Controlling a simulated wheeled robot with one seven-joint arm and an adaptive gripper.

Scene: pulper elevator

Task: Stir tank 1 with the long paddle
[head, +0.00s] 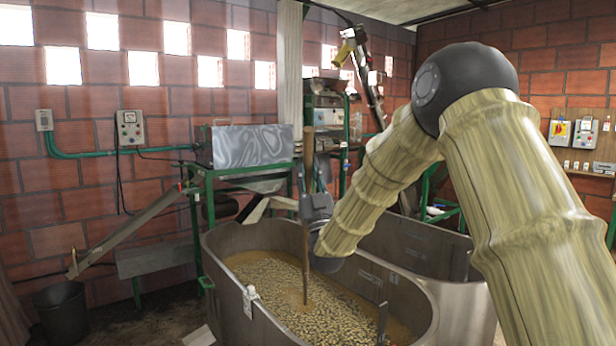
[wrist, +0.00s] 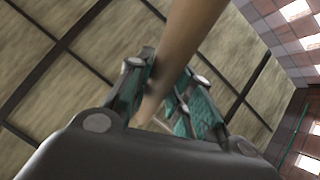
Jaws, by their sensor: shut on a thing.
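The long paddle (head: 307,165) is a thin wooden pole standing nearly upright in the head view, its lower end in the contents of the near tank (head: 230,262). That metal tank has rounded ends and holds brownish liquid with many beans (head: 310,300). My gripper (head: 306,203) is above the tank and shut on the paddle's shaft. In the wrist view the shaft (wrist: 187,42) passes between the teal-padded fingers (wrist: 172,100). The paddle's lower end is hidden in the beans.
A second metal tank (head: 415,245) stands behind the near one, partly hidden by my arm. A green-framed machine (head: 245,146) with a sloping chute (head: 130,230) stands behind to the left. A dark bucket (head: 62,312) is on the floor at left. Control boxes hang on the brick walls.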

